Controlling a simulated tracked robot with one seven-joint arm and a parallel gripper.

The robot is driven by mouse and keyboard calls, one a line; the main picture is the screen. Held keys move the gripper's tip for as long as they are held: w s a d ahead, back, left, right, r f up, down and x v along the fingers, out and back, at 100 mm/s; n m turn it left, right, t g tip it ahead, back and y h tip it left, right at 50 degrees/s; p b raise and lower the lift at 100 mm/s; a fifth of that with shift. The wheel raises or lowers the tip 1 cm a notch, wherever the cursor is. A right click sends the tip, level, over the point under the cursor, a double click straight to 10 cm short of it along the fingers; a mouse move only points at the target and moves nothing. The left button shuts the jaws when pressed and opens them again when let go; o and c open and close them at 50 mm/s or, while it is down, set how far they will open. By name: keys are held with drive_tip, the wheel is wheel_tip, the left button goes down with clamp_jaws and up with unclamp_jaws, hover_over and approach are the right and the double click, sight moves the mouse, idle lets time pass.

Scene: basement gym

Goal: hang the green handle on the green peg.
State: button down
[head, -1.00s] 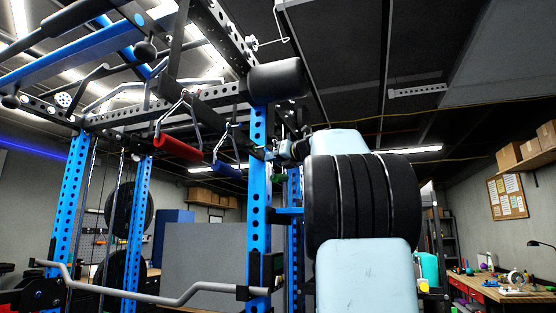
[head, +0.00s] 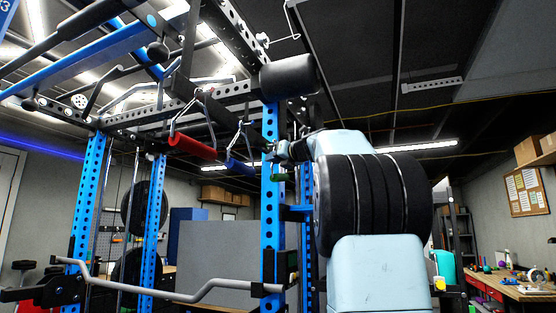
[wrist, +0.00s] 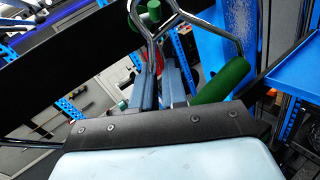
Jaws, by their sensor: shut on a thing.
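The green handle (wrist: 222,80) is a green grip on a bent metal frame, to the right of my fingers in the wrist view. My gripper (wrist: 165,72) has its grey-blue fingers closed at the handle's metal frame; the exact contact is partly hidden. Another green part (wrist: 153,10) shows at the top, near the bend of the frame; it may be the green peg, but I cannot tell whether the frame touches it. In the head view my gripper (head: 276,152) is beside the blue rack post, partly hidden by my arm.
A red handle (head: 192,146) and a blue handle (head: 238,167) hang from the rack's dark beam, left of my gripper. The blue post (head: 272,220) and black roller pad (head: 288,76) are close. A bent grey bar (head: 190,293) crosses low in front.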

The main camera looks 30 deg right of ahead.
drive_tip(key=shift+w+a, duration=0.25)
drive_tip(key=shift+w, duration=0.1)
drive_tip(key=shift+w+a+f, duration=0.35)
drive_tip(key=shift+w+f, duration=0.05)
drive_tip(key=shift+w, duration=0.05)
idle(0.4)
drive_tip(key=c, duration=1.1)
unclamp_jaws()
drive_tip(key=shift+f, duration=0.1)
drive_tip(key=shift+s, duration=0.1)
drive_tip(key=s+d, duration=0.2)
drive_tip(key=s, duration=1.1)
drive_tip(key=shift+s+d+f, duration=0.15)
drive_tip(key=shift+s+f, duration=0.05)
drive_tip(key=shift+f, duration=0.05)
